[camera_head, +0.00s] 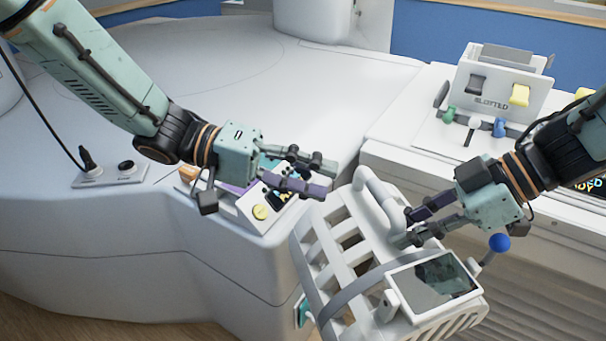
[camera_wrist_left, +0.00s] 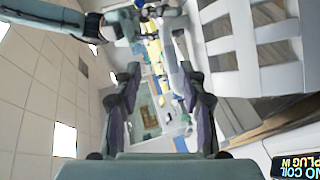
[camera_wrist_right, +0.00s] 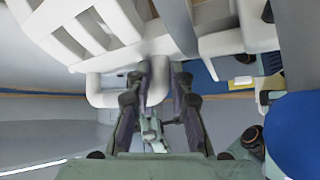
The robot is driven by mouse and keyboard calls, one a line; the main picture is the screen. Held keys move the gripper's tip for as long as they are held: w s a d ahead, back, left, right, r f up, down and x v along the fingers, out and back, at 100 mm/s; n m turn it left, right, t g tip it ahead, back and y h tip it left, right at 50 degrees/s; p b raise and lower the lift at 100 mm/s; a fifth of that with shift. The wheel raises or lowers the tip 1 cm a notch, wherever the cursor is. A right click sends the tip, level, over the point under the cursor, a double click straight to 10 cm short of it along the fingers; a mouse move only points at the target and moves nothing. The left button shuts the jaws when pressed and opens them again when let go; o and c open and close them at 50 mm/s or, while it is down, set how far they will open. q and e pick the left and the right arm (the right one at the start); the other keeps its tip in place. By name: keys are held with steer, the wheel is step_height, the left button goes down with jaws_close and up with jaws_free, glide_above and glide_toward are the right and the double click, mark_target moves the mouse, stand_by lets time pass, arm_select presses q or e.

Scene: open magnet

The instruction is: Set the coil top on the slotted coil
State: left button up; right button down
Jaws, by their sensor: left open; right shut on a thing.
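The coil top, a white slotted cage (camera_head: 335,236) with a curved handle (camera_head: 376,196) and a tilted mirror (camera_head: 433,280), hangs in front of the bench at the lower middle. My right gripper (camera_head: 404,228) is shut on its handle, which also shows between the fingers in the right wrist view (camera_wrist_right: 155,82). The left wrist view shows the cage (camera_wrist_left: 258,55) at the upper right. My left gripper (camera_head: 330,178) is open and empty, left of the cage's handle. A white stand lettered SLOTTED (camera_head: 503,88) is at the upper right; I cannot make out the slotted coil for certain.
A panel with a yellow button (camera_head: 260,212) lies partly behind my left gripper. A socket plate (camera_head: 110,176) with a plugged cable is at the left. The wide white table (camera_head: 250,75) is mostly clear. Green and blue pegs (camera_head: 500,128) stand by the lettered stand.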

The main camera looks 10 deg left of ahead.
mark_target(386, 213)
arm_select(q)
steer(key=shift+g+y, duration=0.5)
steer(key=shift+g, duration=0.1)
steer(key=shift+f+x, duration=0.1)
steer(key=shift+x, duration=2.6)
steer(key=shift+f+x, duration=0.15)
steer(key=shift+x, duration=2.6)
steer(key=shift+a, duration=0.15)
arm_select(e)
steer(key=shift+r, duration=0.1)
arm_select(q)
steer(key=shift+s, duration=0.1)
jaws_close()
arm_select(e)
steer(key=shift+w, duration=0.1)
